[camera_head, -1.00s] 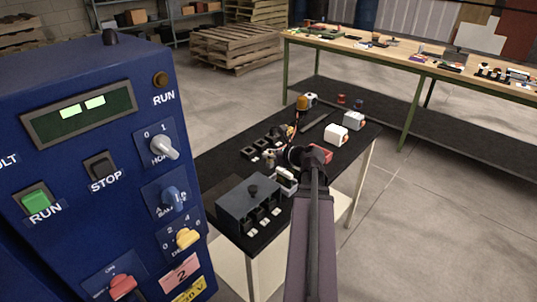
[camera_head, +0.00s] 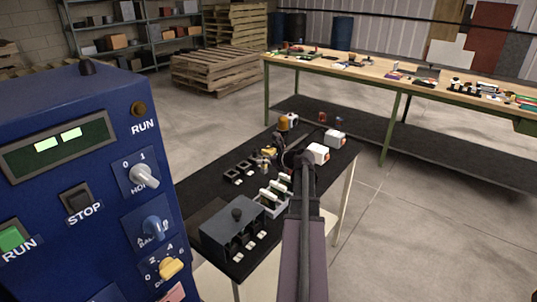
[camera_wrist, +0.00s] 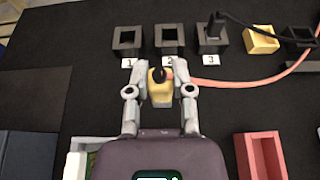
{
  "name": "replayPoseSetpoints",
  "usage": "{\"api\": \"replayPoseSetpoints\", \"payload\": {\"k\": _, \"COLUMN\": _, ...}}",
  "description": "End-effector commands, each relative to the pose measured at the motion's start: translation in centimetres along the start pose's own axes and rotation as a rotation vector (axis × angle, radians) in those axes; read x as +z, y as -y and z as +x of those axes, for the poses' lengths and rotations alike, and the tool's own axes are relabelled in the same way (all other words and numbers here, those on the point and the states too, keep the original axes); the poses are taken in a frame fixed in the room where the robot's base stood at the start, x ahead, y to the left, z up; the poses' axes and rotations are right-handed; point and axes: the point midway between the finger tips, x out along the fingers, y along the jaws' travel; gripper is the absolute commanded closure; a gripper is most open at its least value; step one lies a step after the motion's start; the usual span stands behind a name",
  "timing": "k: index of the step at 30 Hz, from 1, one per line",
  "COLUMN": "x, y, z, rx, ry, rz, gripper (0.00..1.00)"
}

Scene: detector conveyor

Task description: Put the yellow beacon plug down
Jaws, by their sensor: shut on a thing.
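The yellow beacon plug (camera_wrist: 158,91), with a dark top and an orange cable (camera_wrist: 240,82) running right, is between the fingers of my gripper (camera_wrist: 160,78) in the wrist view. My gripper is shut on it. Black square sockets labelled 1 (camera_wrist: 127,39), 2 (camera_wrist: 169,39) and 3 (camera_wrist: 212,38) stand in a row ahead of the plug. Sockets 1 and 2 look empty; a black cable passes at socket 3. In the head view my arm hides the plug and fingers; whether the plug touches the table cannot be told.
A yellow open block (camera_wrist: 262,42) lies right of socket 3, and a pink-red open box (camera_wrist: 258,157) at lower right. The black table (camera_head: 200,190) also holds a grey box (camera_head: 232,232) and white units (camera_head: 316,153). A blue control panel (camera_head: 85,185) stands left.

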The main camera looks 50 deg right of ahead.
Motion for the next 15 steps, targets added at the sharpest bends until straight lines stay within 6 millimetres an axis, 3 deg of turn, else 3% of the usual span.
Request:
{"api": "replayPoseSetpoints", "payload": {"k": 1, "x": 0.3, "y": 1.9, "z": 0.6, "rx": -0.001, "ry": 0.0, "rz": 0.0, "gripper": 1.0}}
{"api": "replayPoseSetpoints", "payload": {"k": 6, "x": 0.6, "y": 5.2, "z": 1.2, "rx": -0.001, "ry": 0.001, "rz": -0.001, "gripper": 1.0}}
{"api": "replayPoseSetpoints", "payload": {"k": 15, "x": 0.8, "y": 7.2, "z": 1.4, "rx": 0.0, "ry": 0.001, "rz": -0.001, "gripper": 1.0}}
